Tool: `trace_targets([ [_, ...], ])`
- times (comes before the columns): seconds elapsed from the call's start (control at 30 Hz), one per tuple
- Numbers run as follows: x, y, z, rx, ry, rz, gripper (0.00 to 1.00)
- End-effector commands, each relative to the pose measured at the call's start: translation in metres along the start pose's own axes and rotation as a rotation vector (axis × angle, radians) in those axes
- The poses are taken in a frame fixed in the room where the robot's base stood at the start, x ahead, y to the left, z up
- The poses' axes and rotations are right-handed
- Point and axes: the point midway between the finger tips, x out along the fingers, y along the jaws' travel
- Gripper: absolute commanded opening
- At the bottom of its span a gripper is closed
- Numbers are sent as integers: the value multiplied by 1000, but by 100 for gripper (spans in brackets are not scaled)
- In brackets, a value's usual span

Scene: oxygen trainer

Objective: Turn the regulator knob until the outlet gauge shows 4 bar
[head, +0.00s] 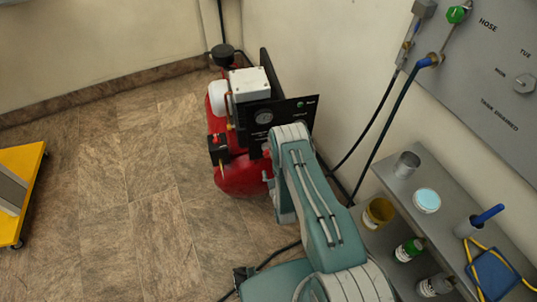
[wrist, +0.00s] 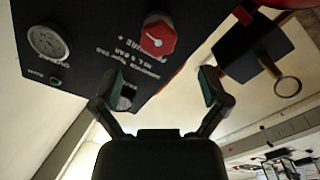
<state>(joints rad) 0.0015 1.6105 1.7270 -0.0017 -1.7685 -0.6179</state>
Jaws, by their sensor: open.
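The red regulator knob (wrist: 158,35) with a white pointer sits on the black panel (wrist: 95,75), seen upside down in the wrist view. A round gauge (wrist: 48,42) is at the panel's left; its reading is too small to tell. In the head view the panel (head: 288,112) with a gauge (head: 264,117) stands on the red compressor; my arm hides the knob and gripper.
The red tank (head: 238,178) stands near the wall. A black box with a ring (wrist: 287,88) is right of the knob in the wrist view. A grey shelf (head: 385,172) with cans and bottles is at right. Hoses hang from the wall. A yellow cart (head: 25,160) is far left; floor between is clear.

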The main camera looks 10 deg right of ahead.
Motion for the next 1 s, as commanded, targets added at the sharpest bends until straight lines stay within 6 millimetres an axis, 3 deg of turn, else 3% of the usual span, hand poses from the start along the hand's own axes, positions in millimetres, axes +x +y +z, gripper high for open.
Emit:
trace_targets([
  [0.1,24,0,0,0,2,2,95],
  [0.33,59,0,0,0,1,1,95],
  [0.73,70,0,0,0,-1,-1,95],
  [0.77,70,0,0,0,-1,-1,90],
  [0.93,70,0,0,0,-1,-1,15],
  [1.0,70,0,0,0,-1,-1,13],
])
